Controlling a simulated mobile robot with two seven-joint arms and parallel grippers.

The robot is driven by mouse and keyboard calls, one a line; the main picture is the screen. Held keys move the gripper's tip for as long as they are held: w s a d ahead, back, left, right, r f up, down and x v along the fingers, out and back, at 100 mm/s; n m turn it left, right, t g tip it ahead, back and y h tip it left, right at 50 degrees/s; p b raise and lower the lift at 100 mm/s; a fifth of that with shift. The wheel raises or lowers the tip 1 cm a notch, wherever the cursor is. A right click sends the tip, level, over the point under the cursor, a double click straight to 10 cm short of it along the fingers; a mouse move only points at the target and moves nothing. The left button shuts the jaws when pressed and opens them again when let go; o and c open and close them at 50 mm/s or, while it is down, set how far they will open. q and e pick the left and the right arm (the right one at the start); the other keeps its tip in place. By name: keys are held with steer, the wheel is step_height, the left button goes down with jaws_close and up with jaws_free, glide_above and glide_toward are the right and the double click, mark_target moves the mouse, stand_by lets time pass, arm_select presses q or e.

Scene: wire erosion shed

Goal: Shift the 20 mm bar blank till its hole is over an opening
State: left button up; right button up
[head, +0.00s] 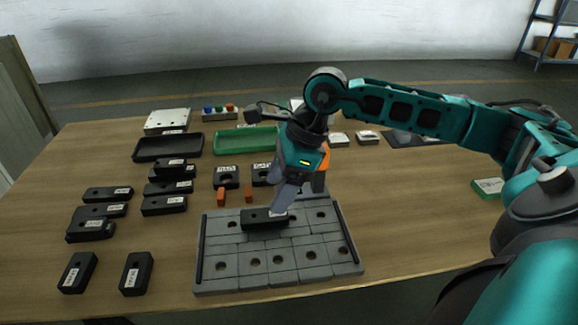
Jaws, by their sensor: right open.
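A dark bar blank (258,220) lies on the grey plate (205,262), near its back edge and left of the middle. I cannot read a size on it. The plate is made of grey blocks with several round openings. My right gripper (279,210) is open and points down at the right part of this bar. Its fingers hide that part, and I cannot tell whether they touch it. The bar's hole and any opening under it cannot be made out. My left gripper is not in view.
Several black labelled blocks (137,272) lie on the left of the wooden table. A black tray (140,150) and a green tray (224,142) stand behind. Two small orange pieces (221,197) stand just behind the plate.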

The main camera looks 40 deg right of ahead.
mark_target(264, 214)
steer(key=x, duration=0.6)
steer(key=shift+w+a+f+b, duration=0.1)
steer(key=shift+w+f+b, duration=0.05)
steer(key=shift+f+b, duration=0.15)
steer(key=shift+r, duration=0.1)
steer(key=shift+c, duration=0.3)
jaws_close()
